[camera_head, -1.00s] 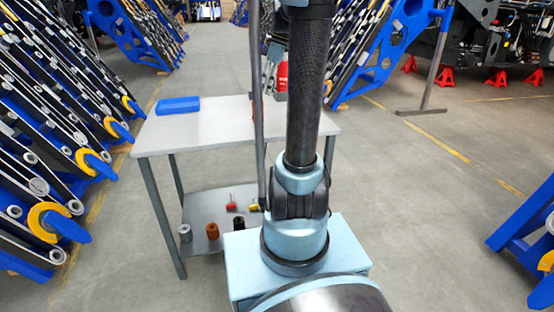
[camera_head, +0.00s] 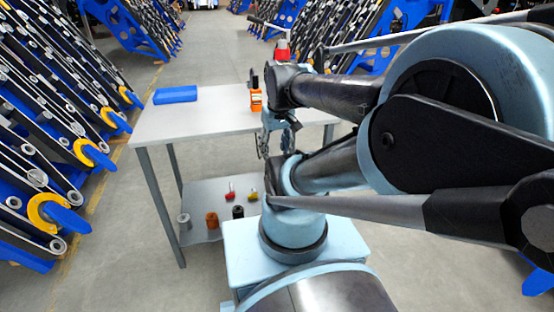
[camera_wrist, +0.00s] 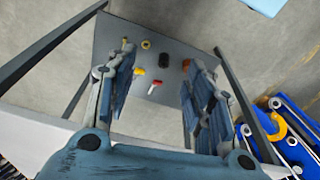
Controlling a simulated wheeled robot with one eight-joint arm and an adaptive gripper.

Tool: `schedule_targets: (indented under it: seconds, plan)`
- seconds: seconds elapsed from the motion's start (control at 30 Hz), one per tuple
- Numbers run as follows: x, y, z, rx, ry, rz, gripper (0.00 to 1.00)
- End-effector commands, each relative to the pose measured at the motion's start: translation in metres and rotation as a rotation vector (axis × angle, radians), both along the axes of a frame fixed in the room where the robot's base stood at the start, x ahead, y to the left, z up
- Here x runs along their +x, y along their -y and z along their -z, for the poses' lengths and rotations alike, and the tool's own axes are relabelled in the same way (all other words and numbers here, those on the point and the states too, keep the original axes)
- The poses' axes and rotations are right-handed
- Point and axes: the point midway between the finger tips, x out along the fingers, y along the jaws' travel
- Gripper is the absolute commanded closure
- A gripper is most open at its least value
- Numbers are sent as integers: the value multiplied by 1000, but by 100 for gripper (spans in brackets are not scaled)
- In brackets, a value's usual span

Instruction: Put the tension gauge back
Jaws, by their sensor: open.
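An orange and black upright device (camera_head: 256,98), possibly the tension gauge, stands on the grey tabletop (camera_head: 205,122) right of its middle. I cannot make out a dial on it. My gripper (camera_head: 277,148) hangs pointing down at the table's near edge, just in front of and below the device, apart from it. In the wrist view my gripper (camera_wrist: 160,68) is open with nothing between its fingers. Beyond them lies the lower shelf (camera_wrist: 115,35).
A flat blue case (camera_head: 176,94) lies on the tabletop's left. The lower shelf holds a grey cylinder (camera_head: 184,222), an orange spool (camera_head: 212,220), a black cylinder (camera_head: 238,212), and small red (camera_head: 230,194) and yellow (camera_head: 253,195) items. Blue racks (camera_head: 60,130) stand left.

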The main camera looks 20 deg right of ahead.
Motion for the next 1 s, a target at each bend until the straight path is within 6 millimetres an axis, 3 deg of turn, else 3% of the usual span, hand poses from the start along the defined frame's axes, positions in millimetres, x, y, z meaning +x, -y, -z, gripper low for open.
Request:
schedule_targets:
  seconds: [0.1,0.23,1.0]
  plan:
    - [-14,2,19,-3,15,78,52]
    - [-20,3,29,-5,22,124,52]
    - [-21,3,30,-4,24,134,52]
